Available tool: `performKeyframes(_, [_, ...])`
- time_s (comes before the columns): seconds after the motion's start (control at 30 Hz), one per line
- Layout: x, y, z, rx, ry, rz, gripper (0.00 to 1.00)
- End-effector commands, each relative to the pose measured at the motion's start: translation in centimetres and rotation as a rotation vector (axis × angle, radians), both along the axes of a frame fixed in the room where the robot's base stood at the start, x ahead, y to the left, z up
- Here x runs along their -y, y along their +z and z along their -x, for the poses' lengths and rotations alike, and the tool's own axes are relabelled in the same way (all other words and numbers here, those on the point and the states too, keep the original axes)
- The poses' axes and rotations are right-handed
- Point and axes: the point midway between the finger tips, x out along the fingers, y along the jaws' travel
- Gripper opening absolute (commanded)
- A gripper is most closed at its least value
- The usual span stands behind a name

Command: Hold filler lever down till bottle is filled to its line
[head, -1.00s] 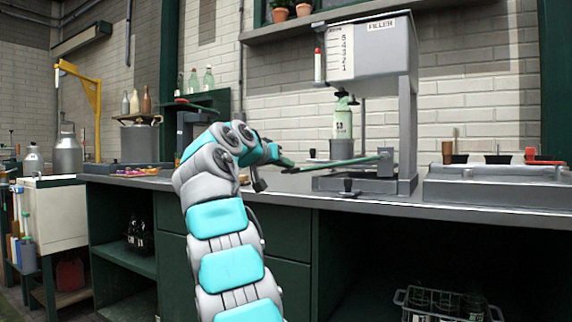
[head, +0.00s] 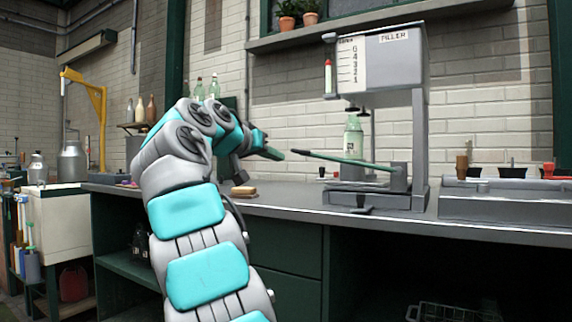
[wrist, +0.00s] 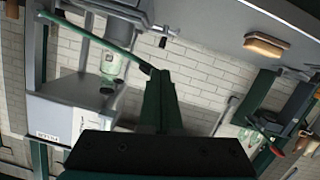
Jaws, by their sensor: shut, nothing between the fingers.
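The grey filler (head: 385,75) stands on the bench with a scale on its front and a red-topped gauge at its left. Its long green lever (head: 340,161) slopes up to the left, its free end raised. A pale green bottle (head: 354,140) stands upright under the nozzle; its fill level and line are too small to tell. In the wrist view, which is upside down, the bottle (wrist: 110,63) and lever (wrist: 95,40) also show. My gripper (head: 277,154) is shut and empty, just left of the lever's free end. It appears slightly apart from it; the wrist view shows its fingers (wrist: 159,85) close by.
A wooden brush (head: 243,191) lies on the bench (head: 285,203) left of the filler. A grey tray (head: 500,198) with small pots and brushes is at the right. A wire crate (head: 450,312) sits below the bench.

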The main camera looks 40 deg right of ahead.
Motion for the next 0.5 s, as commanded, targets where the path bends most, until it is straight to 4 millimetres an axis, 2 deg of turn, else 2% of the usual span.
performKeyframes(0.13, [-1.0, 0.4, 0.5, 0.001, -0.001, 0.000, 0.00])
performKeyframes(0.4, [-1.0, 0.4, 0.5, 0.002, 0.000, 0.000, 0.00])
performKeyframes(0.5, [-1.1, 1.3, 0.6, 0.021, 0.003, -0.006, 0.00])
